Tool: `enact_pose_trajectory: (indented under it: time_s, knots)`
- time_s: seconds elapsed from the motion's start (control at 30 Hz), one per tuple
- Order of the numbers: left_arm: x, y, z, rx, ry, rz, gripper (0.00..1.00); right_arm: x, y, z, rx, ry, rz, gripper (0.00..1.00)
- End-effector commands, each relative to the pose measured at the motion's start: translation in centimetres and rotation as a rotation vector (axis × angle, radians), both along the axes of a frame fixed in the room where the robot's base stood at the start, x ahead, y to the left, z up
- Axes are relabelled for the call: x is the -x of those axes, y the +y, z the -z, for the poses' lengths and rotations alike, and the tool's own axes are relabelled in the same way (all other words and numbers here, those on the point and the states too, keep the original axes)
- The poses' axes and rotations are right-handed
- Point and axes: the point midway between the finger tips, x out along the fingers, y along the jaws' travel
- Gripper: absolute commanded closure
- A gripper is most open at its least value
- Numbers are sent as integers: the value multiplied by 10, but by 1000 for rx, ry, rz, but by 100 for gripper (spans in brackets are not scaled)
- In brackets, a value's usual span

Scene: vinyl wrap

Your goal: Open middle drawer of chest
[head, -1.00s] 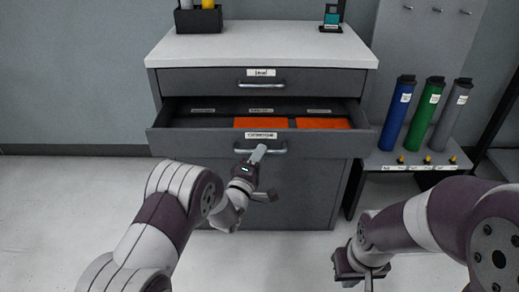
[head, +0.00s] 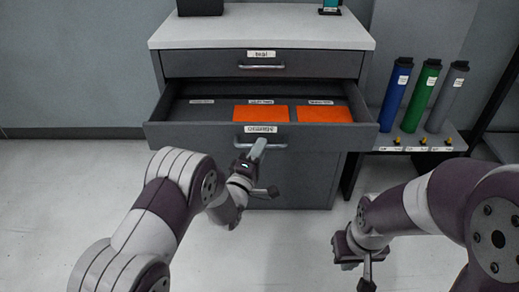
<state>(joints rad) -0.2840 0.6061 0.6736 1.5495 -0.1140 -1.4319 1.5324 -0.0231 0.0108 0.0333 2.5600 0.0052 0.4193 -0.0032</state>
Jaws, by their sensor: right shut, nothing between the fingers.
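The grey chest (head: 305,180) stands ahead with its middle drawer (head: 195,134) pulled well out, showing orange items (head: 261,113) and small labels inside. The top drawer (head: 200,64) is closed. My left gripper (head: 258,147) is at the middle of the middle drawer's handle (head: 278,146), shut on it, with its fingers covering part of the bar. My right gripper (head: 366,272) is shut and empty, low at the right, apart from the chest.
To the right of the chest, blue (head: 396,97), green (head: 421,95) and grey (head: 446,97) tubes stand on a low shelf (head: 400,145). A dark box (head: 200,7) sits on the chest top (head: 265,25). Floor in front is clear.

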Motion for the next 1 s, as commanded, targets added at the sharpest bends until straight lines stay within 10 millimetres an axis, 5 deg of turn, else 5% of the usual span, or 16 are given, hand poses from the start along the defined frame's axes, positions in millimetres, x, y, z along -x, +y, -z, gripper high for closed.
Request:
enact_pose_trajectory:
  time_s: [0.37, 0.8, 1.0]
  knots:
    - [2, 1, 0, 0, 1, 0, 62, 0, 0, -1, 0, 0, 0, 100]
    - [95, 40, 17, 0, 4, -1, 62, 0, 0, -22, 0, 0, 0, 100]
    - [115, 48, 21, 0, 1, 0, 62, 0, 0, -24, 0, 0, 0, 100]
